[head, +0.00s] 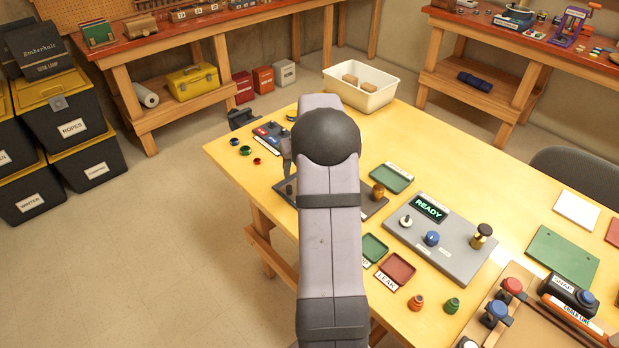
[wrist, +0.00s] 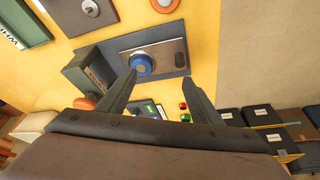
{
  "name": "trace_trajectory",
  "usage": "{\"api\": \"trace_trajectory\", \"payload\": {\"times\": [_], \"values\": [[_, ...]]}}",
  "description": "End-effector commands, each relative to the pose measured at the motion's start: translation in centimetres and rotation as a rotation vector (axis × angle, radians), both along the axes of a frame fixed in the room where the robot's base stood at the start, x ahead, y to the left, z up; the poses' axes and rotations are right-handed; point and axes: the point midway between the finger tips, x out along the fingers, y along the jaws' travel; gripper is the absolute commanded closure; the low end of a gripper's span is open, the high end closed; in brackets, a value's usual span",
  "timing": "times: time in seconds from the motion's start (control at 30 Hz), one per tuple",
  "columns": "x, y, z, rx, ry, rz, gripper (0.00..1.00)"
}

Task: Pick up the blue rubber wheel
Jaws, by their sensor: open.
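A blue round piece with a pale centre, which looks like the blue rubber wheel (wrist: 140,65), sits on a grey plate (wrist: 110,50) in the wrist view. My gripper (wrist: 163,70) is open, with its two dark fingers apart and nothing held. The left fingertip is close to the wheel's lower edge in the picture; I cannot tell whether they touch. The right fingertip is well clear to the right. In the head view my arm covers most of the gripper, and I cannot make out this wheel there.
A grey labelled block (wrist: 88,70) stands left of my left finger. A green tray (head: 390,177) and the READY panel (head: 450,245) with knobs lie right of my arm. A white bin (head: 360,90) stands at the table's back. Small coloured rings (head: 245,150) lie near the left edge.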

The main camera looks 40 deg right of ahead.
Motion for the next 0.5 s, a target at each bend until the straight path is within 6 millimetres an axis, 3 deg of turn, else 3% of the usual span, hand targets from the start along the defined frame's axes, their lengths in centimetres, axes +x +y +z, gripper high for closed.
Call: {"api": "trace_trajectory", "payload": {"times": [0.1,0.2,0.5], "values": [[-0.4,-3.0,-0.1,-0.006,-0.01,-0.025,0.41],[-0.5,-4.0,-0.1,-0.009,-0.015,-0.033,0.41],[-0.2,-4.3,-0.8,-0.009,-0.014,-0.034,0.41]]}}
